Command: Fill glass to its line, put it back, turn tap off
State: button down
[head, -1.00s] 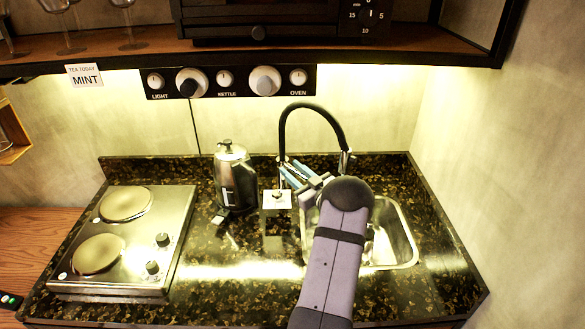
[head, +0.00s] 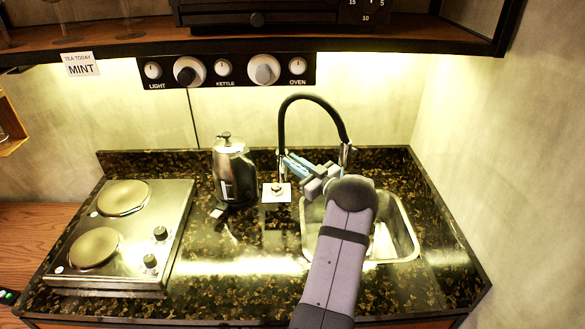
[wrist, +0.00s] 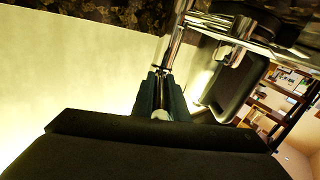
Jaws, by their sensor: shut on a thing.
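The tap has a chrome column and a black arched hose (head: 312,98) over the sink (head: 408,228). My gripper (head: 288,163) is at the column's lower part, left of the sink, its blue fingers pointing left. In the wrist view the gripper (wrist: 161,97) is shut on a slim metal part of the tap, which looks like its lever; the fingers hide most of it. A chrome rod (wrist: 175,45) runs up from there. I cannot make out the glass to be filled or its line; my arm covers part of the sink.
A steel kettle (head: 233,172) stands left of the tap. A white square (head: 268,198) with a small object on it lies between them. A two-plate hob (head: 172,215) is at left. A shelf (head: 215,44) with stemmed glasses hangs above a knob panel (head: 207,73).

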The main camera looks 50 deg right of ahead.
jog(key=n+y+b, duration=0.1)
jog(key=d+y+b, duration=0.1)
jog(key=shift+r+n+y, duration=0.1)
jog(key=shift+n+y, duration=0.3)
jog(key=shift+r, duration=0.1)
jog(key=c, duration=1.7)
grip_release()
jog(key=shift+c, duration=0.2)
jog(key=s+b, duration=0.3)
jog(key=s, duration=0.4)
jog(key=shift+s+d, duration=0.15)
jog(key=shift+d, duration=0.05)
